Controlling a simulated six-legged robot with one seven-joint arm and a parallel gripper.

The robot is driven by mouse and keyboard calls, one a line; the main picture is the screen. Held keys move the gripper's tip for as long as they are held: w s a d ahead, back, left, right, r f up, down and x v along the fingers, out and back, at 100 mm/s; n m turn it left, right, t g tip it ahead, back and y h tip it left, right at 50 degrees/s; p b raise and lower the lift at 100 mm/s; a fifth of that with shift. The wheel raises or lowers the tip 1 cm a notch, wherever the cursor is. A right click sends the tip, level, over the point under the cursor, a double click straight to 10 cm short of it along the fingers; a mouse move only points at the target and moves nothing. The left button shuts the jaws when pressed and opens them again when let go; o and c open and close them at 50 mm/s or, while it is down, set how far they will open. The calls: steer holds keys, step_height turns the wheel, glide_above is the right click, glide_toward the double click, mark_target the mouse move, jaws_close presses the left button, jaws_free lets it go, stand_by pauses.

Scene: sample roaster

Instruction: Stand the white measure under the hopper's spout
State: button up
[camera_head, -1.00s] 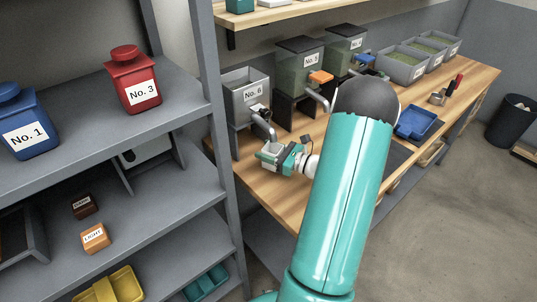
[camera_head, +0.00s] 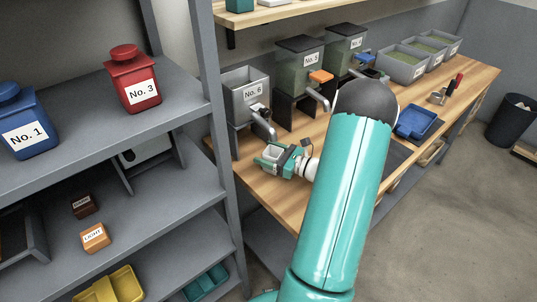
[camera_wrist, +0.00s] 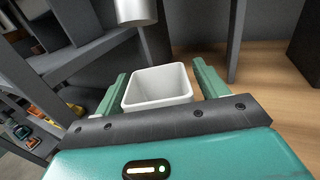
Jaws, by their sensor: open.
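The white measure (camera_wrist: 158,88) is a square, open-topped cup, upright between my fingers in the wrist view. It also shows in the head view (camera_head: 270,153), partly hidden by my gripper. My gripper (camera_wrist: 159,72) is open, with one green finger on each side of the measure; in the head view it is at the left end of the bench (camera_head: 268,157). The grey No. 6 hopper (camera_head: 246,98) has a metal spout (camera_head: 264,124) just above and behind the measure. The spout's end (camera_wrist: 136,10) shows above the measure's far side. I cannot tell whether it is centred over it.
The wooden bench (camera_head: 315,133) runs right, with the No. 5 hopper (camera_head: 300,67) and another hopper behind it. A blue tray (camera_head: 416,122) lies farther along. A grey shelf rack (camera_head: 185,90) stands close on the left, its post near my gripper.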

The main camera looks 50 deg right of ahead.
steer(key=v, duration=1.2)
